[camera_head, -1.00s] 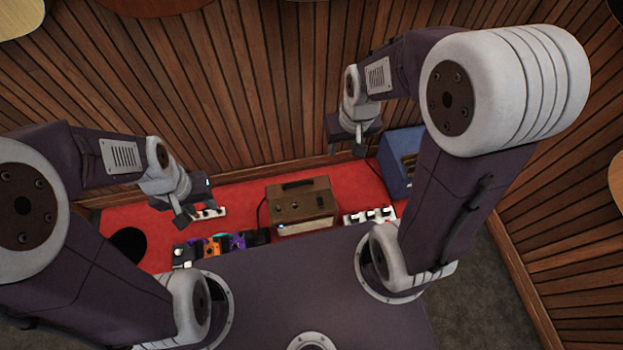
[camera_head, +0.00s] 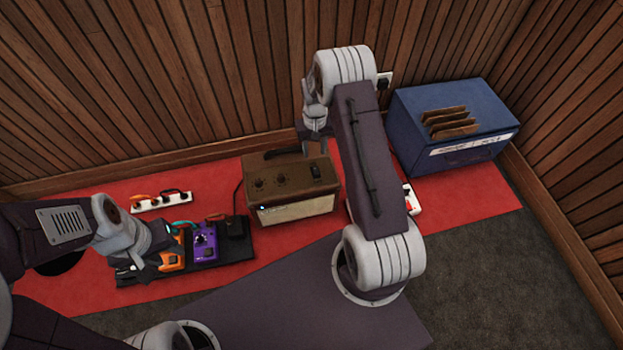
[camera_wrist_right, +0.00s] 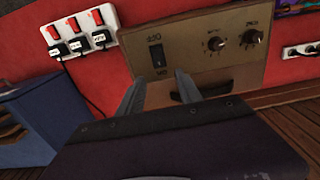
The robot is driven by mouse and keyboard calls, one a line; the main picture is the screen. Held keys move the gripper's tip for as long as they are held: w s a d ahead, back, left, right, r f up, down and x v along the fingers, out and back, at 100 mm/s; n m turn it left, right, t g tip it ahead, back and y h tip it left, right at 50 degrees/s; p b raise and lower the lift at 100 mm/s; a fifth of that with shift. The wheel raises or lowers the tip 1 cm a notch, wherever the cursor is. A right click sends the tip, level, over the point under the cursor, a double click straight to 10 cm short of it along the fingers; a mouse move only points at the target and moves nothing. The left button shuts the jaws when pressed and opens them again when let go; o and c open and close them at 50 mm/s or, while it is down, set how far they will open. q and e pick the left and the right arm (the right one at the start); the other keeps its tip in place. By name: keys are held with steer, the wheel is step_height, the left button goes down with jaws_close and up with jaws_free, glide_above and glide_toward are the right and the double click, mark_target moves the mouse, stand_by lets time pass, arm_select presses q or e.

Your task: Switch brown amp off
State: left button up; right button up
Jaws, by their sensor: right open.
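The brown amp (camera_head: 278,217) stands on the red mat near the wall. Its top panel has two knobs and a black rocker switch (camera_head: 316,172) at the right. A small bluish light (camera_head: 263,207) shows on its front. My right gripper (camera_head: 314,148) is over the amp's rear right part. In the right wrist view, the amp's panel (camera_wrist_right: 205,65) faces the camera, and the switch (camera_wrist_right: 157,60) lies just ahead of the open, empty fingers (camera_wrist_right: 160,88). Contact cannot be told. My left gripper (camera_head: 140,268) is over the pedalboard's left end; its jaws are unclear.
The pedalboard (camera_head: 240,254) with orange and purple pedals is left of the amp. A white power strip (camera_head: 162,202) lies behind it. Another strip with red switches and plugs (camera_wrist_right: 77,32) is beside the amp.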

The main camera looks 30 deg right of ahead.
mark_target(315, 168)
step_height(315, 168, down, 9)
steer(key=b, duration=0.6)
steer(key=shift+f, duration=0.2)
steer(key=shift+r, duration=0.1)
jaws_close()
steer(key=shift+r, duration=0.1)
